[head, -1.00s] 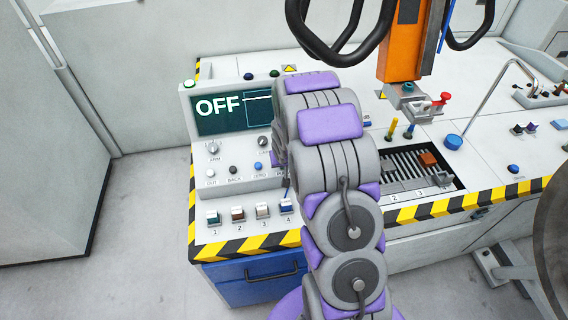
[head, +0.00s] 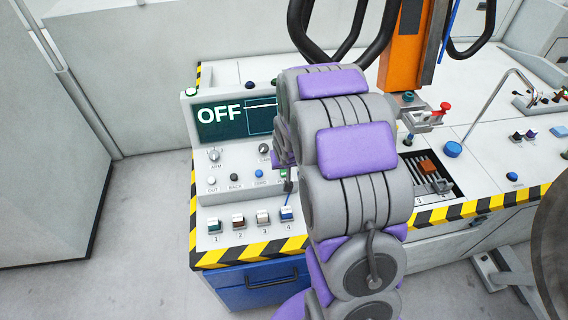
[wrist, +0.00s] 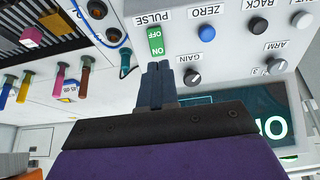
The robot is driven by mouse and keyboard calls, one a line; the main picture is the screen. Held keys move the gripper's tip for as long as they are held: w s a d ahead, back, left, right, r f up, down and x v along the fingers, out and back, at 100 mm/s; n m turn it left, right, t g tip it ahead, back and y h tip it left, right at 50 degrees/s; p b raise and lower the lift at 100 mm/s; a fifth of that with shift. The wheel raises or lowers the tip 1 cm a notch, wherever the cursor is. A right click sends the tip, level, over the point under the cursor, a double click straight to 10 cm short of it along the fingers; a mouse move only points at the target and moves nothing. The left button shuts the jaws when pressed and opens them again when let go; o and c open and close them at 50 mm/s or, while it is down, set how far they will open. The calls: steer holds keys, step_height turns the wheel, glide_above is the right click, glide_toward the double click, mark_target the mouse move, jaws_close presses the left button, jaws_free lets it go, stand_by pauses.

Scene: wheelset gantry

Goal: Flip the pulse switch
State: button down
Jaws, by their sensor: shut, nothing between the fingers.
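The pulse switch (wrist: 155,41) is a green rocker marked ON and OFF, under the PULSE label on the white panel in the wrist view, where labels appear upside down. In the head view only a small green part of it (head: 284,173) shows beside my arm. My gripper (wrist: 157,66) is shut and empty. Its fingertips are just beside the switch's ON end in the wrist view; I cannot tell whether they touch it. In the head view my arm mostly hides the gripper.
A blue ZERO button (wrist: 207,33) and a black GAIN knob (wrist: 192,78) lie close to the fingers. Numbered switches (head: 238,221) line the front edge. An orange column (head: 402,45) hangs behind my arm.

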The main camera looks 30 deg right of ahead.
steer(key=shift+d+p+v, duration=0.15)
steer(key=shift+v, duration=0.9)
steer(key=shift+d+p+v, duration=0.15)
steer(key=shift+v, duration=0.95)
steer(key=shift+s+a, duration=0.15)
steer(key=shift+a, duration=0.05)
steer(key=s+a+r+n+g, duration=0.1)
steer(key=s+a+r, duration=0.3)
steer(key=s, duration=0.7)
steer(key=s+a+r+n+g+y, duration=0.1)
steer(key=s+a+r+g, duration=0.2)
steer(key=s, duration=0.9)
steer(key=s+a+r+n+g, duration=0.1)
steer(key=s+a+r+g, duration=0.2)
steer(key=s+a+r, duration=0.4)
steer(key=s, duration=0.4)
steer(key=shift+s+r+y, duration=0.2)
steer(key=shift+r+y, duration=0.1)
steer(key=shift+r, duration=0.1)
